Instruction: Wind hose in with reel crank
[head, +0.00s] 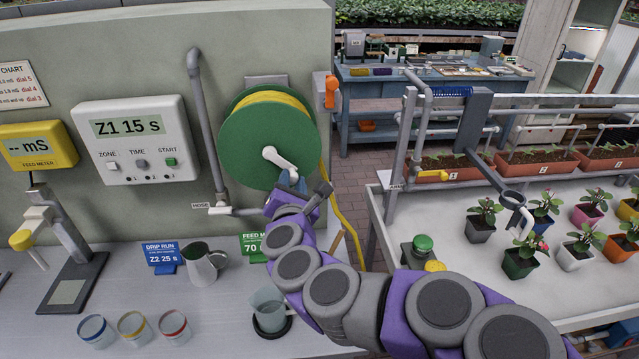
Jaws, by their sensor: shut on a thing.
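The green hose reel (240,148) is mounted on the wall panel, with yellow hose (272,98) wound around its rim. A length of yellow hose (344,214) hangs down from the reel's right side toward the floor. The white crank (279,158) starts at the reel's hub and points down and to the right. My gripper (291,184) is at the crank's outer end, shut on its handle. The fingers and purple wrist hide most of the handle.
A grey pipe (206,125) runs down left of the reel. An orange holder (330,91) is at the panel's right edge. A jug (203,264), a clear beaker (268,308) and several small cups stand on the counter below. Potted plants (520,255) fill the white bench at right.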

